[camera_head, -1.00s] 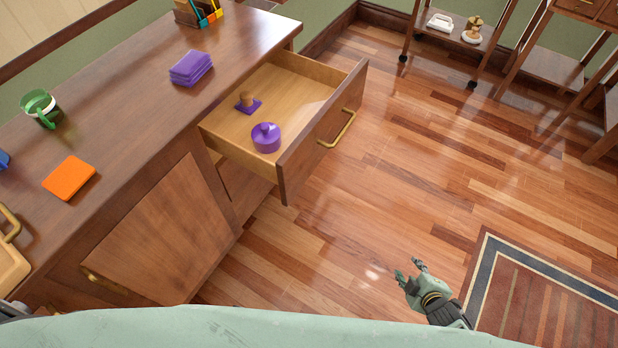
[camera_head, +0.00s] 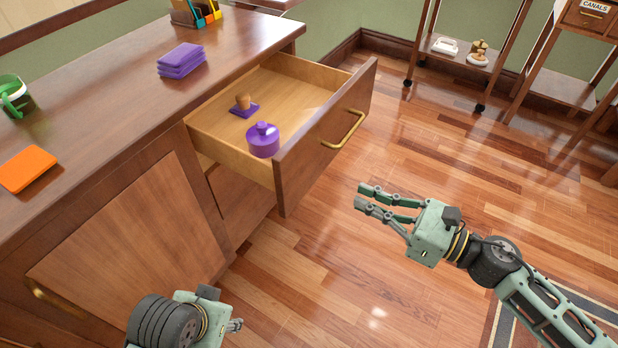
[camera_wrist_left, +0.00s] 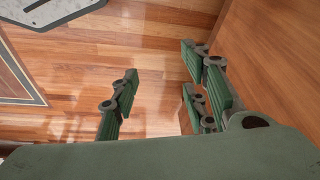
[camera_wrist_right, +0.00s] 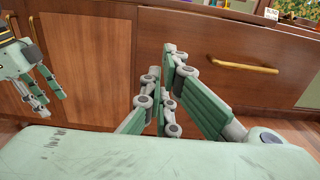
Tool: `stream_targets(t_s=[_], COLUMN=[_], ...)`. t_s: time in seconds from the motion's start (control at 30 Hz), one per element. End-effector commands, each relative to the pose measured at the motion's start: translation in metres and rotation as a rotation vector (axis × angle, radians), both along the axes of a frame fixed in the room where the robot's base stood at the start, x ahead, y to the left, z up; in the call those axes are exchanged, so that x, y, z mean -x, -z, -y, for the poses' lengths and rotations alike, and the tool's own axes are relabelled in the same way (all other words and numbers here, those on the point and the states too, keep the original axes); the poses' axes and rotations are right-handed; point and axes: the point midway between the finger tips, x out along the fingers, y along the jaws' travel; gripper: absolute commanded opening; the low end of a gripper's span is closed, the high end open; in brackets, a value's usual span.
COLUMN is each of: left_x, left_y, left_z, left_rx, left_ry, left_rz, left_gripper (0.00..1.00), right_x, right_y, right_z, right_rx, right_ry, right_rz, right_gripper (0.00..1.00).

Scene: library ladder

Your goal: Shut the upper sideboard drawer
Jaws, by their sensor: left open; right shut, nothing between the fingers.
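The upper drawer (camera_head: 322,140) of the sideboard (camera_head: 115,110) is pulled well out, its brass handle (camera_head: 345,130) on the front.
On the sideboard top are purple cloths (camera_head: 181,60), an orange pad (camera_head: 27,168), a green mug (camera_head: 14,97) and an organizer (camera_head: 195,12). A wheeled cart (camera_head: 455,60) stands at the back. The wooden floor right of the drawer is clear.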

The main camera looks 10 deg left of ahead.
Motion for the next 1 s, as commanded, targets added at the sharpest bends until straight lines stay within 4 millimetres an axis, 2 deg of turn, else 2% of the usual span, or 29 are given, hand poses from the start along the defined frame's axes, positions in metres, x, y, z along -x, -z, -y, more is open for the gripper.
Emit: stream_targets(t_s=[0.4, 0.6, 0.8, 1.0], left_x=[-0.009, -0.011, -0.012, -0.012], left_y=[0.031, 0.04, 0.043, 0.044], left_z=[0.002, 0.003, 0.002, 0.002], left_rx=[-0.001, 0.0, 0.0, 0.0], left_ry=[0.002, 0.002, 0.002, 0.002], left_rz=[-0.017, -0.02, -0.021, -0.021], left_gripper=[0.42, 0.42, 0.42, 0.42], right_x=[-0.037, -0.052, -0.058, -0.059], right_y=[-0.003, -0.002, -0.001, -0.001], right_z=[-0.075, -0.104, -0.118, -0.119], right_rx=[-0.006, -0.004, -0.004, -0.004], right_ry=[0.001, 0.003, 0.004, 0.004], right_rz=[-0.003, -0.005, -0.006, -0.006], right_gripper=[0.0, 0.0, 0.0, 0.0])
